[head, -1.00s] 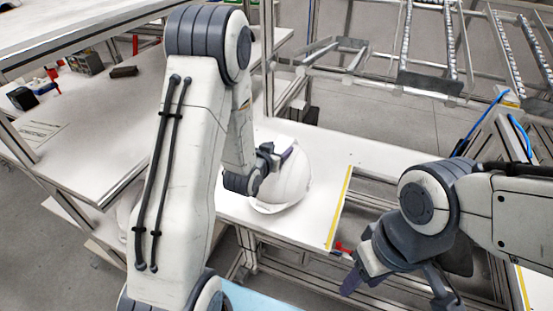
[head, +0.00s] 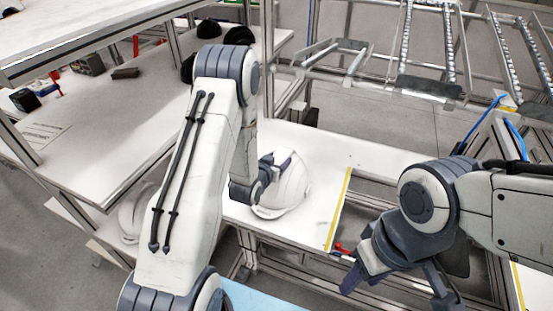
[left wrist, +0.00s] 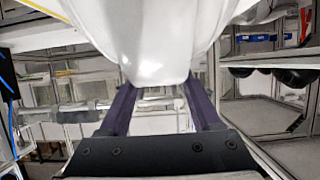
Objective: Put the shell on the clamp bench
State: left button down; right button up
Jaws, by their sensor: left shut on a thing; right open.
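The white helmet shell (head: 288,188) is at the white bench top (head: 322,205), which has a yellow stripe near its right end. My left gripper (head: 277,164) is shut on the shell's upper side. In the left wrist view, the shell (left wrist: 155,40) fills the top middle, between the two fingers of my left gripper (left wrist: 162,95). Whether its lower rim touches the bench cannot be told. A red-handled clamp (head: 343,248) sits at the bench's front right edge. My right gripper (head: 395,290) is open and empty, in front of and right of the bench.
Another white shell (head: 132,215) is on a lower shelf at left, partly behind my left arm. Metal roller rails (head: 430,85) are at the back right. Bench surface right of the held shell is clear.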

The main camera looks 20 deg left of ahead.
pick_arm(q)
jog(key=shift+f, duration=0.2)
jog(key=shift+c, duration=0.4)
grip_release()
jog(key=shift+r, duration=0.1)
